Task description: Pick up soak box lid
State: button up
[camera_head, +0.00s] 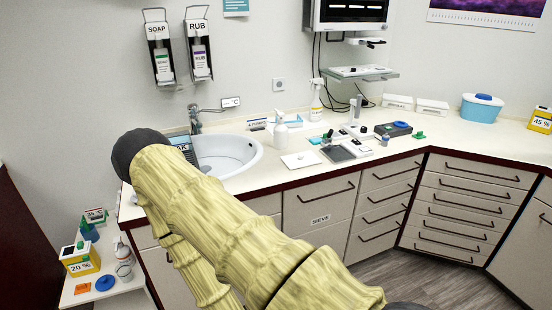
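No label naming a soak box is readable. A flat white square piece (300,160) lies on the counter just right of the sink. I cannot tell which of these is the soak box lid. My arm, with a bamboo-like surface, crosses the lower middle and bends at a dark joint over the counter's left end. My gripper is out of view, so its hold is hidden.
The sink (226,152) lies partly behind my arm. A spray bottle (316,100), a white bottle (281,132) and a grey tray (346,151) crowd the mid-counter. A low side shelf (98,292) holds bottles and a yellow box (80,258). Counter in front of the tub is clear.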

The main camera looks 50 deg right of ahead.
aim_at(300, 160)
jog(key=z, duration=0.55)
jog(key=i, duration=0.3)
jog(key=z, duration=0.85)
jog(key=i, duration=0.7)
jog(key=z, duration=0.25)
